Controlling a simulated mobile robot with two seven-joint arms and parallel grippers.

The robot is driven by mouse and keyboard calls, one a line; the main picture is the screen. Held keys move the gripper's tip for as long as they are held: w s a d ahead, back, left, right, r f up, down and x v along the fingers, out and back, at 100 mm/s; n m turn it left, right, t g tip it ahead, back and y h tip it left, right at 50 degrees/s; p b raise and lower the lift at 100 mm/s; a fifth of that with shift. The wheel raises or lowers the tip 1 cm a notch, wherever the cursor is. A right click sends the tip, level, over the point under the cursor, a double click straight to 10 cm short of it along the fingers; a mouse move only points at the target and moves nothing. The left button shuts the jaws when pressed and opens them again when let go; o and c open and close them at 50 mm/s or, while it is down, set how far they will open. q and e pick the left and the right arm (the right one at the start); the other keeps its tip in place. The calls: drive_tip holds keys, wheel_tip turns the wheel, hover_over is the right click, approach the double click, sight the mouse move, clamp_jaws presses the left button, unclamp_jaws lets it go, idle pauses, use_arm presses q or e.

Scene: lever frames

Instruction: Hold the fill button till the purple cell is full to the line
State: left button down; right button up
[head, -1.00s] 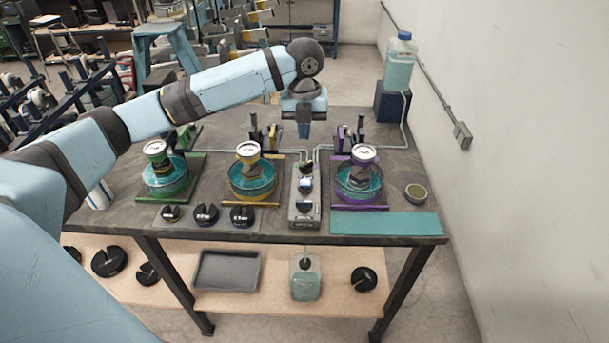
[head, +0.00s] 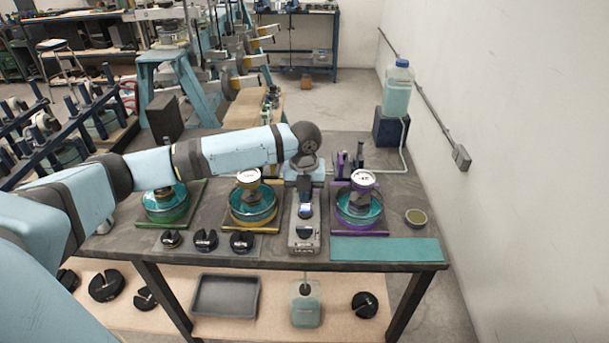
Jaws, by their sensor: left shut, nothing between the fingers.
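The purple cell (head: 372,219) is a round clear dish of teal liquid on a purple-edged base at the right of the bench, with a white-faced gauge (head: 363,179) on top. Its fill line is too small to make out. A grey control box (head: 304,246) with dark and bluish parts stands just left of the purple cell. My left gripper (head: 304,190) is shut and empty, pointing down over the far end of this box. It hides that end, so I cannot tell whether it touches a button. My right gripper is not in view.
Yellow (head: 250,218) and green (head: 163,214) cells stand to the left. Slotted black weights (head: 206,240) lie in front of them. A bottle of teal liquid (head: 397,90) stands on a dark blue block at the back right. A teal mat (head: 385,249) lies at the front right.

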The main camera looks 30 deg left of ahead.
sight(305, 208)
use_arm(q)
drive_tip(key=shift+f, duration=1.3)
drive_tip(key=shift+f, duration=0.1)
